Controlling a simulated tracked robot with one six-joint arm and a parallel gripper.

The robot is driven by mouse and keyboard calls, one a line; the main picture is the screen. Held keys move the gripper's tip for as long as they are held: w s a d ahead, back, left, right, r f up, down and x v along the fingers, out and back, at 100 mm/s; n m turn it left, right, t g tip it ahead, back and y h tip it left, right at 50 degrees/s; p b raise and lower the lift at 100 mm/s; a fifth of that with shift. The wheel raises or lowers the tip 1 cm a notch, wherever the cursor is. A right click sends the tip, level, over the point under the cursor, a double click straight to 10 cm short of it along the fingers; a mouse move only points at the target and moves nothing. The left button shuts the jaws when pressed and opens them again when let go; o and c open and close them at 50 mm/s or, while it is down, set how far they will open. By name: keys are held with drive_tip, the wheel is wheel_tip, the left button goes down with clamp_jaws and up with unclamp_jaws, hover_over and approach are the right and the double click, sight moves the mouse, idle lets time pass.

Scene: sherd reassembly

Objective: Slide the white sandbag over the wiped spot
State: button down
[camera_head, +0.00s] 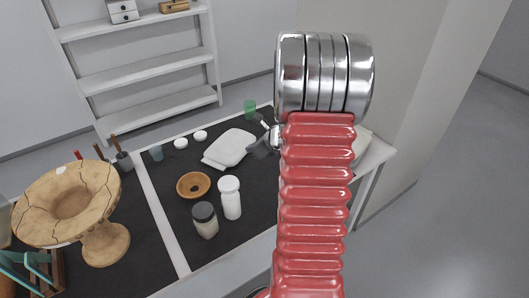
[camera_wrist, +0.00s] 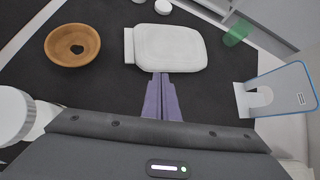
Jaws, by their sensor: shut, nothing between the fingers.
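The white sandbag (camera_head: 235,146) is a flat, rounded pad lying on the dark mat. It also shows in the wrist view (camera_wrist: 170,47), with a narrow white strip (camera_wrist: 129,45) along its left end. My gripper (camera_wrist: 161,76) is shut and empty, its fingers together. Its tips are at the near edge of the sandbag; I cannot tell whether they touch it. In the head view my gripper (camera_head: 260,147) is at the sandbag's right side, partly hidden by my red arm. I cannot make out a wiped spot on the mat.
A brown bowl with a dark hole (camera_head: 193,185), a white jar (camera_head: 229,197) and a dark-lidded jar (camera_head: 205,220) stand nearer. Small white dishes (camera_head: 200,135) and a green cup (camera_head: 250,109) are at the back. A cracked footed vessel (camera_head: 106,241) is left. A blue-edged device (camera_wrist: 288,90) stands right.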

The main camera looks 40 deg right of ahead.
drive_tip(key=s+a+r+n+g+y, duration=0.1)
drive_tip(key=a+r+n, duration=0.4)
drive_tip(key=a, duration=0.4)
drive_tip(key=s+a+r+n+y, duration=0.1)
drive_tip(key=a+r+n+y, duration=0.1)
drive_tip(key=a+r+n, duration=0.35)
drive_tip(key=a+r+n+g+y, duration=0.1)
drive_tip(key=a+r+n, duration=0.2)
drive_tip(key=a+n, duration=0.55)
drive_tip(key=s+a+r+n+h, duration=0.1)
drive_tip(key=s+a+r+n, duration=0.1)
drive_tip(key=s+a+n, duration=0.4)
drive_tip(key=s+a+r+n+g+h, duration=0.1)
drive_tip(key=s+a+r+n+h, duration=0.1)
drive_tip(key=s+a+n, duration=0.4)
drive_tip(key=s+r+n, duration=0.1)
drive_tip(key=s+n, duration=0.2)
drive_tip(key=s, duration=0.4)
drive_tip(key=shift+s+a+r+n+g, duration=0.15)
drive_tip(key=shift+s+a+n+g, duration=0.15)
drive_tip(key=shift+a+n, duration=0.1)
